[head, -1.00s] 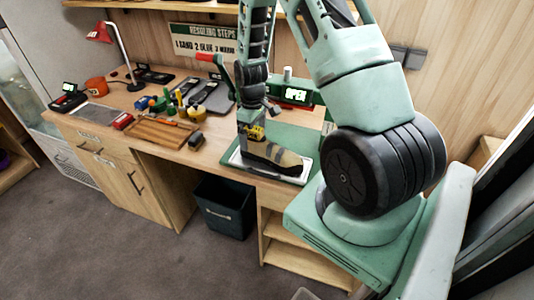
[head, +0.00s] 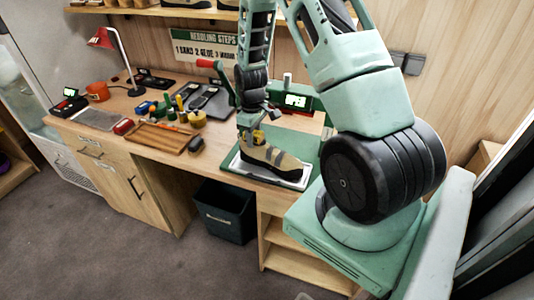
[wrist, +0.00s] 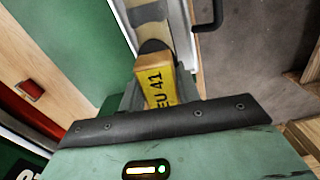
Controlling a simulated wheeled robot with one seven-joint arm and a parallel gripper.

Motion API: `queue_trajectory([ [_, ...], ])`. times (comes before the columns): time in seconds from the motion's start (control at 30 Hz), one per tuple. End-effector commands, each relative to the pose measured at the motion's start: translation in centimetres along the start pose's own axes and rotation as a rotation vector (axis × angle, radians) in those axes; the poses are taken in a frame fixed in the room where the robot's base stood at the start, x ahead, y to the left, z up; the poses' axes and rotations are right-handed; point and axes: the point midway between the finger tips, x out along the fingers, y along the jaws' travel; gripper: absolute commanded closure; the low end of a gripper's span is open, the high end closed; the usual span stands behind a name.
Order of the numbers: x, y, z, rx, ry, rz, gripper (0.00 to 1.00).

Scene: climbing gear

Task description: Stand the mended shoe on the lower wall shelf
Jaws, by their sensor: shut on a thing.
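The shoe (head: 273,160), tan with black trim and a dark sole, is over the white-rimmed tray (head: 297,184) on the bench. My gripper (head: 250,140) points down at the shoe's heel end and is shut on it. In the wrist view a yellow "EU 41" tag (wrist: 160,88) shows between my jaws, with part of the shoe (wrist: 150,15) beyond it. I cannot tell whether the sole touches the tray. A wall shelf (head: 150,11) runs along the top of the head view, with parts of shoes (head: 188,3) on it.
The bench (head: 150,106) holds a red lamp (head: 102,38), an orange pot (head: 97,91), a wooden tray (head: 160,137) and several small tools and jars. A dark bin (head: 228,210) is below. Floor at left is clear.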

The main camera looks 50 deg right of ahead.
Motion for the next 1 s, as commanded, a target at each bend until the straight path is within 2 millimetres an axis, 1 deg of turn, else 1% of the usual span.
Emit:
queue_trajectory([
  [0.03,-0.6,0.0,0.0,0.0,0.001,0.001,0.99],
  [0.8,-4.9,0.0,0.0,0.0,0.001,0.001,0.99],
  [1.0,-5.3,0.0,0.0,0.0,0.001,0.001,0.99],
])
